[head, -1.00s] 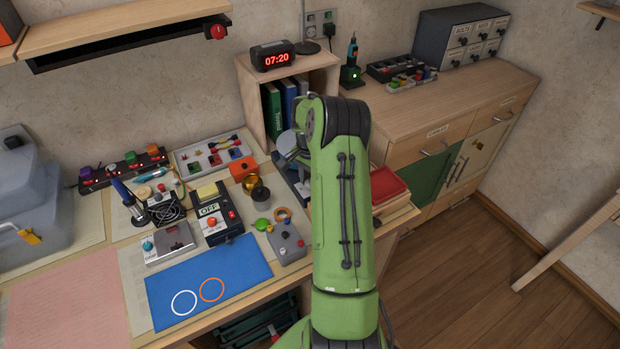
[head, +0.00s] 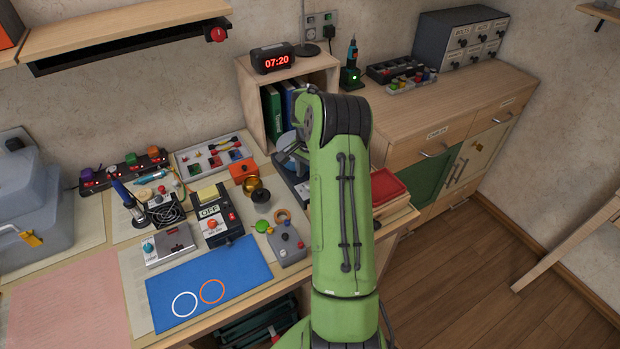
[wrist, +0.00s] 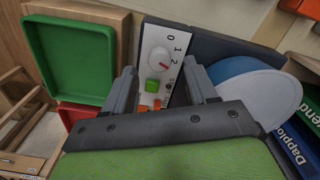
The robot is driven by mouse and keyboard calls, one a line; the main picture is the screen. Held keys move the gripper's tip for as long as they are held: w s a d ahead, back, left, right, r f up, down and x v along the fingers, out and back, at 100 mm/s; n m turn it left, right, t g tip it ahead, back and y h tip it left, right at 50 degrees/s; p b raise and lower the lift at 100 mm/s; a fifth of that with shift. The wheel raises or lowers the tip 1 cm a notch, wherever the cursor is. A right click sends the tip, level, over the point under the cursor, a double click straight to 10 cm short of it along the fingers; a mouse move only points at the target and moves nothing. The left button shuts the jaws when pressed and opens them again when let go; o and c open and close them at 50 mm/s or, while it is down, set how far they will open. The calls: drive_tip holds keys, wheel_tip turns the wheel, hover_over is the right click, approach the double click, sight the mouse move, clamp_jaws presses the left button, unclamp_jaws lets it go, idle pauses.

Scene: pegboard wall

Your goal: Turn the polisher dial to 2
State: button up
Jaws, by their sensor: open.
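A green button (wrist: 153,85) sits below the dial. The polisher's round blue and white disc (wrist: 262,98) is to the right. My gripper (wrist: 160,68) is open, with one finger on each side of the panel's lower part and the dial between and just beyond the fingertips. Contact cannot be made out.
A green tray (wrist: 75,58) and a red tray (wrist: 75,113) lie left of the panel in the wrist view. Books (wrist: 295,145) stand at the right. In the head view a shelf box with a clock (head: 272,58) stands behind; a blue mat (head: 235,270) lies in front.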

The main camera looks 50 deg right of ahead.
wheel_tip(320, 180, up, 13)
drive_tip(key=p, duration=0.2)
drive_tip(key=shift+p, duration=0.35)
